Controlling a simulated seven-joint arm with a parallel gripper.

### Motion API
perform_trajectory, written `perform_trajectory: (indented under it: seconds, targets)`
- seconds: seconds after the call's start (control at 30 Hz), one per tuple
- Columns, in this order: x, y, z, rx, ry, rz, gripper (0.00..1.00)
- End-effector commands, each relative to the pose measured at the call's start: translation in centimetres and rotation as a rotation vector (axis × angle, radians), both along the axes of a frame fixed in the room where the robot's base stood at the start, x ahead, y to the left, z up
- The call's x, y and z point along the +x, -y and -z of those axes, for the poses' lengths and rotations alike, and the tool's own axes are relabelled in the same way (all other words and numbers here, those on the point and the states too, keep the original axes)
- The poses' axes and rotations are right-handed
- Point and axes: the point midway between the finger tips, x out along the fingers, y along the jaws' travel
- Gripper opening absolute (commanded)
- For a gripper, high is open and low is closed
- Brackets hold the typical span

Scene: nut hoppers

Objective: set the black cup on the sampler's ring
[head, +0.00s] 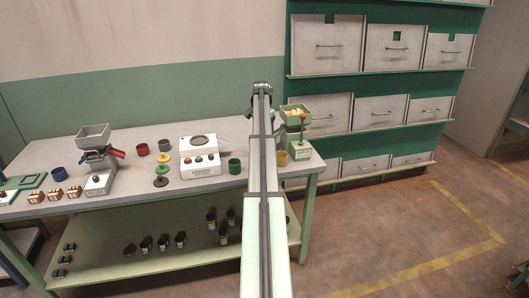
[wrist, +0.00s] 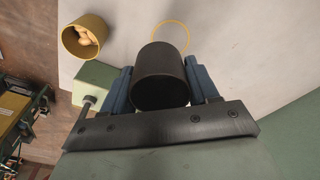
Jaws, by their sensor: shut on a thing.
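The black cup (wrist: 161,78) is in my gripper (wrist: 162,92), held between the two blue fingers in the wrist view. Its dark opening faces the camera. In the head view a green sampler with a hopper of nuts (head: 296,113) stands at the table's right end, just right of my arm. The black cup and my fingers cannot be made out there.
A yellow cup (wrist: 84,38) with several nuts stands left of the ring, near a green block (wrist: 96,78). A white box with buttons (head: 200,163), a green cup (head: 235,166) and a grey hopper machine (head: 96,150) stand farther left on the table (head: 215,186).

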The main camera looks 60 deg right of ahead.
Motion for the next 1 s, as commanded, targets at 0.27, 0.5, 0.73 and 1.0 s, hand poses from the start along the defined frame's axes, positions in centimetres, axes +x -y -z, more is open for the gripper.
perform_trajectory:
  seconds: [0.27, 0.5, 0.73, 1.0]
  targets:
    - [1.3, 2.5, -0.4, -0.011, 0.010, 0.185, 0.25]
    - [1.3, 2.4, 0.9, -0.012, 0.015, 0.230, 0.25]
    - [1.3, 2.4, 4.6, -0.011, 0.015, 0.228, 0.25]
    - [1.3, 2.4, 6.8, -0.012, 0.015, 0.227, 0.25]
